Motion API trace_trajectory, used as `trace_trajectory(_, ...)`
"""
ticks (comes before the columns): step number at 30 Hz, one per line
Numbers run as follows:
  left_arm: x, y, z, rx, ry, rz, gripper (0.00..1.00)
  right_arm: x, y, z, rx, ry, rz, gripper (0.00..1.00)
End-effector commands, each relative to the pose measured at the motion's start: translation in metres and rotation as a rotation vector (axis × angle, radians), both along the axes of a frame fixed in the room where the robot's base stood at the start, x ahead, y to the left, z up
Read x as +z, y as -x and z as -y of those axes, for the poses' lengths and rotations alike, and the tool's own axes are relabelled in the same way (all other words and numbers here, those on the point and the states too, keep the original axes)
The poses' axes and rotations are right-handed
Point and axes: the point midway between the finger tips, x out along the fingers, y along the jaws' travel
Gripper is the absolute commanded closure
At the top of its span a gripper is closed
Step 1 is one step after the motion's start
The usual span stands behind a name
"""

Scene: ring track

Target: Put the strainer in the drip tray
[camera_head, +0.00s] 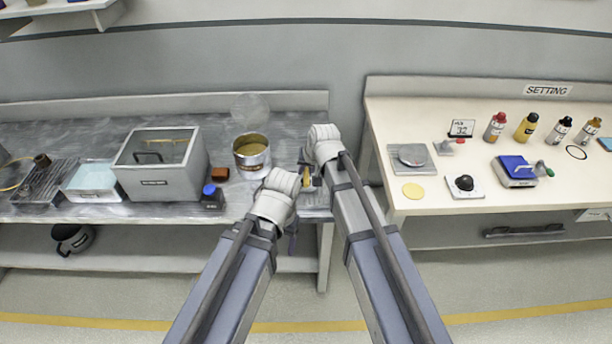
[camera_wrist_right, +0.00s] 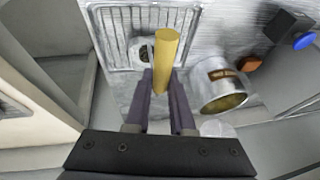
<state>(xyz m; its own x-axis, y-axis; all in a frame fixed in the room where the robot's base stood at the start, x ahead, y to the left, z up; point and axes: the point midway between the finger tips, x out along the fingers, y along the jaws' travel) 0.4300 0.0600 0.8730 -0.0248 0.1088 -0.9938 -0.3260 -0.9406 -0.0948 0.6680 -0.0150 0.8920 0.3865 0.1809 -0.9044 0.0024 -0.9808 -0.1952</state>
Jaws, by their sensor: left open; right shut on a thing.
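My right gripper (camera_wrist_right: 162,88) is shut on a yellow handle (camera_wrist_right: 166,55), which also shows in the head view (camera_head: 306,178). A pale round part (camera_wrist_right: 143,50) shows behind the handle in the right wrist view; it may be the strainer's bowl, but I cannot tell whether it joins the handle. It lies over a grey wire-grid tray, likely the drip tray (camera_wrist_right: 100,40). I cannot tell whether it touches the grid. In the head view the arms hide most of that tray. My left gripper (camera_head: 284,200) is open, left of and lower than the right one.
An open can (camera_head: 251,158) stands left of the grippers, with a translucent disc (camera_head: 250,108) behind it. A cream table (camera_head: 440,205) stands at the right across a gap.

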Motion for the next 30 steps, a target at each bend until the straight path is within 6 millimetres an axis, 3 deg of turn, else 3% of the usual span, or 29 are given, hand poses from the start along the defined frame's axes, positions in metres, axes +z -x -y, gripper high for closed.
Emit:
trace_trajectory(11, -0.0042, 0.0, 0.0, 0.0, 0.0, 0.0, 0.27, -0.0041, -0.0002, 0.0, 0.0, 0.0, 0.001, 1.0)
trace_trajectory(12, -0.0023, 0.0, 0.0, 0.0, 0.0, 0.0, 0.27, -0.0023, 0.0, -0.0001, 0.0, 0.0, 0.0, 0.74)
trace_trajectory(19, -0.0022, 0.0, 0.0, 0.0, 0.0, 0.0, 0.27, -0.0022, 0.0, 0.0, 0.0, 0.0, 0.0, 0.48)
trace_trajectory(30, 0.001, 0.0, 0.0, 0.0, 0.0, 0.0, 0.27, 0.001, 0.0, 0.0, 0.0, 0.0, 0.0, 0.48)
